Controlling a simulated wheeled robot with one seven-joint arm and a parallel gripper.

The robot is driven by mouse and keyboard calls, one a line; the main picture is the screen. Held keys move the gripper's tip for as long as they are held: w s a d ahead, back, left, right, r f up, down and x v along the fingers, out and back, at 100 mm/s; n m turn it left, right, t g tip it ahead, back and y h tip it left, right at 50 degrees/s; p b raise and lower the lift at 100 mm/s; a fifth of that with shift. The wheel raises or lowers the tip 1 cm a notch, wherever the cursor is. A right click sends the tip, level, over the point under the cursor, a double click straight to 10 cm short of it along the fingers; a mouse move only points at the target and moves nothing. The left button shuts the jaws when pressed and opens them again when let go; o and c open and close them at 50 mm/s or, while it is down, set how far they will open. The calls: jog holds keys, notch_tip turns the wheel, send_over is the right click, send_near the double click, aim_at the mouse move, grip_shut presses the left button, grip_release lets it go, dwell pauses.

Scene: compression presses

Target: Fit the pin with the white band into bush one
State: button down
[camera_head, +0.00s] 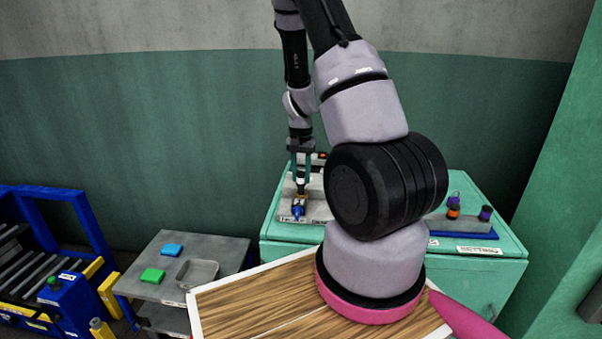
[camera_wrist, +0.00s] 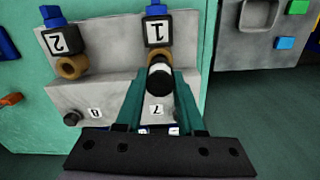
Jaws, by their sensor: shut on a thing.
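My gripper (camera_wrist: 160,88) is shut on a dark pin with a white band (camera_wrist: 160,70), between its two teal fingers. Bush one (camera_wrist: 152,54) is a brown ring under the label 1, on a grey fixture (camera_wrist: 110,92). The pin's end overlaps the lower part of bush one in the wrist view and hides much of it; I cannot tell whether it has entered. Bush two (camera_wrist: 72,67), under the label 2, is to the left with an open hole. In the head view my gripper (camera_head: 301,165) points down just above the fixture, with the pin (camera_head: 301,184) below its fingers.
A blue block (camera_wrist: 156,9) stands behind bush one and another (camera_wrist: 52,15) behind bush two. Plates 7 and 8 and a dark knob (camera_wrist: 71,119) are nearer. A blue rack (camera_head: 462,228) with banded pins is at right on the green cabinet (camera_head: 280,230). A grey side table (camera_head: 228,252) stands left.

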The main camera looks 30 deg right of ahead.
aim_at(301, 182)
jog(key=shift+f, duration=1.55)
jog(key=shift+c, duration=2.2)
grip_release()
notch_tip(301, 182, up, 11)
jog(key=shift+f, duration=0.1)
